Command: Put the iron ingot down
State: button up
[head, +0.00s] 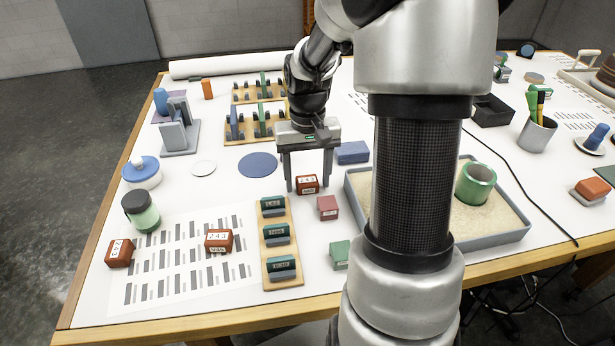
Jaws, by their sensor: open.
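My gripper (309,182) points down over the middle of the table, its two fingers apart. A small rust-red block with white number labels (307,184) sits low between the fingertips, with space visible on the left side; whether it touches the table or a finger is hard to tell. Two similar rust-red labelled blocks show on the left: one (218,240) on the printed sheet and one (119,253) at the sheet's left edge. I cannot tell by sight which is the iron ingot.
A wooden rack of green labelled blocks (265,236), a dull red block (327,207) and a green block (340,254) stand in front. A blue block (352,152) is just right of my gripper. A sand tray (505,215) lies right. A blue disc (258,165) lies left.

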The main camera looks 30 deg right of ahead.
aim_at(307, 182)
notch_tip(307, 182, up, 12)
jog(key=p, duration=0.1)
jog(key=shift+r+p, duration=0.15)
jog(key=shift+p, duration=0.2)
